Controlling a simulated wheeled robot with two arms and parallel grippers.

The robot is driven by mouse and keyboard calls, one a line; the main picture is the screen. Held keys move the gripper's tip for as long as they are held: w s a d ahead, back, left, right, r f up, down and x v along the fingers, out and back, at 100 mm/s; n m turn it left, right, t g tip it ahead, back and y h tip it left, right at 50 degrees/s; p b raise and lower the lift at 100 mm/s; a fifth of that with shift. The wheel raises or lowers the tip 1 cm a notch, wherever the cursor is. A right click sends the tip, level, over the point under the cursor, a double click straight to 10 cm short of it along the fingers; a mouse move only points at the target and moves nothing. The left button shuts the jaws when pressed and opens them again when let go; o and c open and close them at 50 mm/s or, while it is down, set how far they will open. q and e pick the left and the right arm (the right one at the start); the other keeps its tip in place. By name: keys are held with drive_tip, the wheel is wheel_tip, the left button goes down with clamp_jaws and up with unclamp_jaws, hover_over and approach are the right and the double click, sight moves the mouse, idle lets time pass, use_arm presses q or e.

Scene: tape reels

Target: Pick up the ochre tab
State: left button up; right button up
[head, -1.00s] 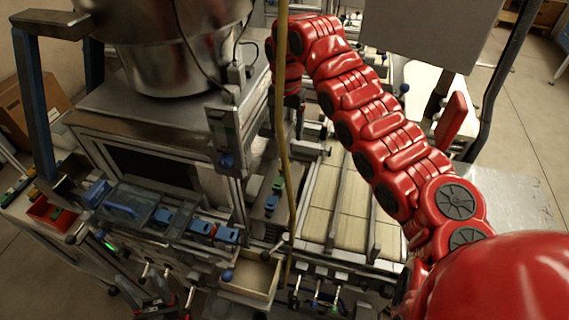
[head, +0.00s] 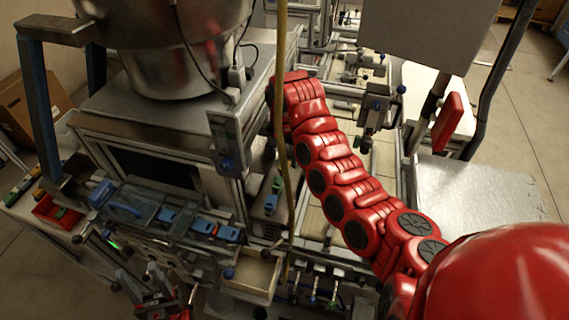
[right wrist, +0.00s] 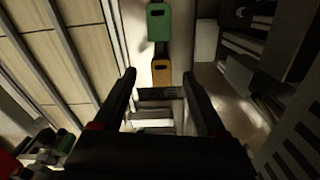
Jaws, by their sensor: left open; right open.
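The ochre tab (right wrist: 161,72) lies on a pale narrow surface in the right wrist view, just below a green tab (right wrist: 159,22). It has a dark slot near its upper end. My right gripper (right wrist: 160,78) is open, with one dark finger on each side of the ochre tab in the picture and nothing between them touching it. How far above the tab the fingers are, I cannot tell. In the head view my red right arm hides its gripper, and I cannot make out the ochre tab. My left gripper (head: 158,288) is open and empty at the bottom left.
Slatted panels (right wrist: 55,55) lie left of the tabs, and dark boxy fixtures stand to the right. In the head view a machine with a metal bowl (head: 165,50) stands beside a yellow hanging cable (head: 281,130). An open drawer (head: 252,275) juts out in front.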

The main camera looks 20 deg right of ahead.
sight(283, 168)
drive_tip(key=shift+s+a+f+p, duration=0.15)
drive_tip(key=shift+f+p, duration=0.5)
drive_tip(key=shift+f, duration=0.9)
clamp_jaws()
